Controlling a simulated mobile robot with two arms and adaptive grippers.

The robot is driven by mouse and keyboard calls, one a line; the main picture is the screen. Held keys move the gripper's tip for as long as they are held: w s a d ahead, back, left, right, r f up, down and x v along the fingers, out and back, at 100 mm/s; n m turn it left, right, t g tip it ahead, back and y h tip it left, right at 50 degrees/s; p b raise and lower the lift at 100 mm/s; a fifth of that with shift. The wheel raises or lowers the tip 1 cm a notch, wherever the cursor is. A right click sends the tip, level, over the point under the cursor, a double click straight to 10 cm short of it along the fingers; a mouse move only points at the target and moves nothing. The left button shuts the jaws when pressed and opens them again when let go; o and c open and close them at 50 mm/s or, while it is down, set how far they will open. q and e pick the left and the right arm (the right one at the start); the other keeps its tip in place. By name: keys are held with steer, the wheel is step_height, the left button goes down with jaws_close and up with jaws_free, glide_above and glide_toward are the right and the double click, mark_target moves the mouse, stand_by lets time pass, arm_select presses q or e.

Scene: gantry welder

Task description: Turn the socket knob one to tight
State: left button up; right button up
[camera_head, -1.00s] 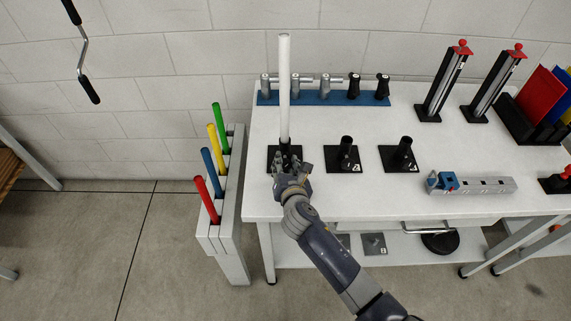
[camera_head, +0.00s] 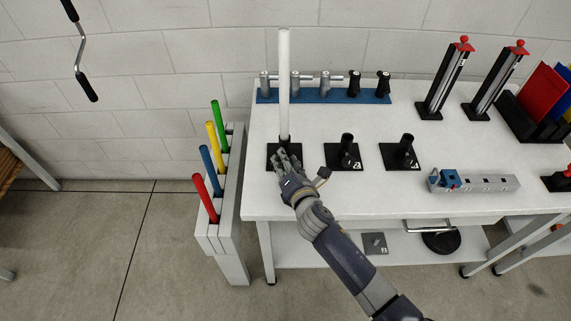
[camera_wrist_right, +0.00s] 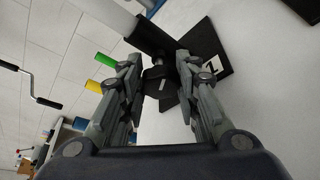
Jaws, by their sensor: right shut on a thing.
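Socket one, a black holder on a black square base (camera_head: 272,151), stands at the left of the white table. It also shows in the right wrist view, with its numbered base plate (camera_wrist_right: 217,66). A white rod (camera_head: 284,85) stands upright in it. My right gripper (camera_head: 285,160) is at the front of this socket. In the right wrist view its two fingers (camera_wrist_right: 157,68) are shut on the small dark socket knob (camera_wrist_right: 156,76) in front of the black holder. The fingers hide the knob in the head view. My left gripper is not in view.
Two more black sockets (camera_head: 345,152) (camera_head: 402,151) stand to the right, both empty. A blue rack (camera_head: 335,97) lies behind. A stand (camera_head: 237,165) with colored rods is left of the table. A grey block with a blue part (camera_head: 490,183) lies at the right.

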steer(key=shift+f+m+y+b, duration=0.1)
steer(key=shift+m+y+b, duration=0.2)
steer(key=shift+m+b, duration=0.4)
steer(key=shift+t, duration=0.3)
steer(key=o, duration=1.1)
steer(key=shift+v, duration=4.05)
